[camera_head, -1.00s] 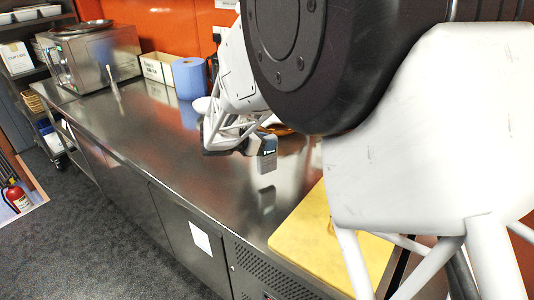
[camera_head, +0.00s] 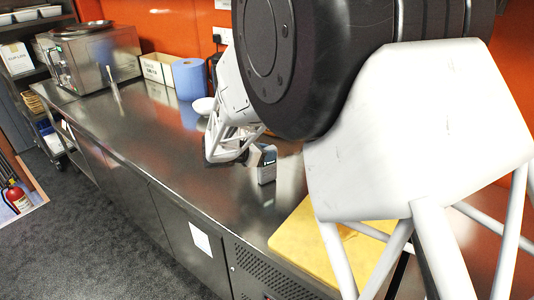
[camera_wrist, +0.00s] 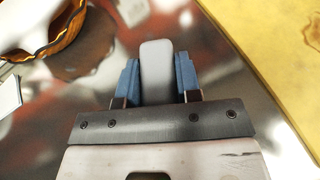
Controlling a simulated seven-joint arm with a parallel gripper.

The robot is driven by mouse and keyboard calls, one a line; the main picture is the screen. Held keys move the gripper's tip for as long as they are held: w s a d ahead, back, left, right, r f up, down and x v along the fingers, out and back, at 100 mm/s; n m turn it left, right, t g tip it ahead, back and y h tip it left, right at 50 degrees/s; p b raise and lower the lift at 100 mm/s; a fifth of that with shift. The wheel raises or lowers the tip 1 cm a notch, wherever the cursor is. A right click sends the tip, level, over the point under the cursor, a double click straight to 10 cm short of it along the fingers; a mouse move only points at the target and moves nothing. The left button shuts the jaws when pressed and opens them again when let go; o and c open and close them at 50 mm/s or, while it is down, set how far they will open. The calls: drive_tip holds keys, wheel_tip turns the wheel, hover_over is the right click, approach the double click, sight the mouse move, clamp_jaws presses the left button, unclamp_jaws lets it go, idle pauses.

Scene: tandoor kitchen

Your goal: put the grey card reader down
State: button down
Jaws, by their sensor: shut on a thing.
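The grey card reader (camera_head: 267,165) is low at the steel counter in the head view, its lower end at or very near the surface; I cannot tell if it touches. In the wrist view the card reader (camera_wrist: 157,72) stands between the two blue finger pads. My gripper (camera_wrist: 158,82) is shut on it. The steel counter (camera_head: 180,160) is bare to the left of the reader.
A yellow cutting board (camera_head: 300,240) lies to the right on the counter. In the wrist view a brown-rimmed bowl (camera_wrist: 50,40) is at upper left. A blue paper roll (camera_head: 188,78), a white box (camera_head: 156,68) and a steel oven (camera_head: 92,58) stand further back.

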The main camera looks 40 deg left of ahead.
drive_tip(key=shift+f, duration=0.1)
drive_tip(key=c, duration=0.8)
unclamp_jaws()
drive_tip(key=v, duration=1.2)
drive_tip(key=shift+r, duration=0.25)
drive_tip(key=shift+d, duration=0.1)
